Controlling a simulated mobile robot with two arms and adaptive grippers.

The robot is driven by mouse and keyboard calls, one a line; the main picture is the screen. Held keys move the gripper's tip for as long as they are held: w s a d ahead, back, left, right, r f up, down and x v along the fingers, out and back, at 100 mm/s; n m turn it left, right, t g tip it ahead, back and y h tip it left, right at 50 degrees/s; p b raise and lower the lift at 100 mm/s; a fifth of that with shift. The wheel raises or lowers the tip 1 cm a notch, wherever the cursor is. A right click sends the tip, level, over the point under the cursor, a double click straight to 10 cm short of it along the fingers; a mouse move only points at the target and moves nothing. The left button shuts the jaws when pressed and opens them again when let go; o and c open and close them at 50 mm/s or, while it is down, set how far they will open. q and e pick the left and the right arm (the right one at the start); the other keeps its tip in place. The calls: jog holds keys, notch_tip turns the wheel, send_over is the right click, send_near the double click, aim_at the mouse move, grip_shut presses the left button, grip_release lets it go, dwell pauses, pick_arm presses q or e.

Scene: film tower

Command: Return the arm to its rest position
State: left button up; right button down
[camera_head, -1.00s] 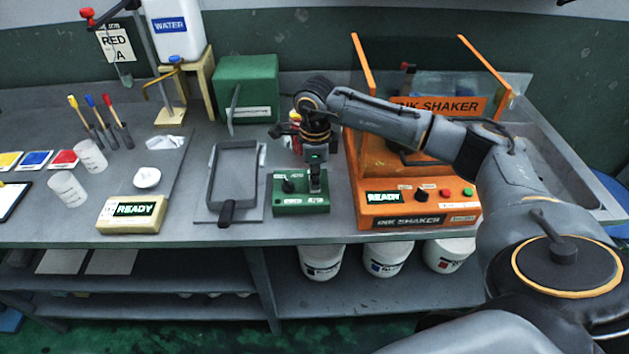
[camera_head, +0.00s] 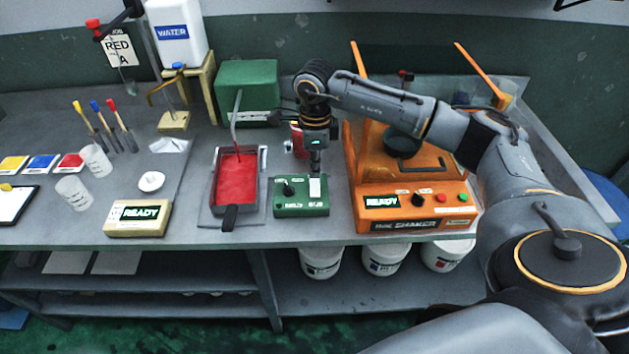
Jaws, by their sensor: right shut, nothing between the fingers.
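My right arm reaches in from the right across the orange ink shaker (camera_head: 372,208). My right gripper (camera_head: 316,168) points down, shut and empty, just above the green control box (camera_head: 288,208). That box has a dark knob on its left and a pale switch plate on its right, close under the fingertips. I cannot tell whether the fingertips touch it. The grey tray left of the box holds red ink (camera_head: 237,180). My left gripper is not in view.
A red-labelled can (camera_head: 297,140) stands partly hidden behind the gripper. Left are a cream READY box (camera_head: 136,218), white cups (camera_head: 73,192) and brushes. A green box (camera_head: 247,88) and water tank (camera_head: 177,32) stand behind.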

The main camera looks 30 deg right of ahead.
jog(key=shift+r, duration=0.55)
jog(key=shift+a+f, duration=0.1)
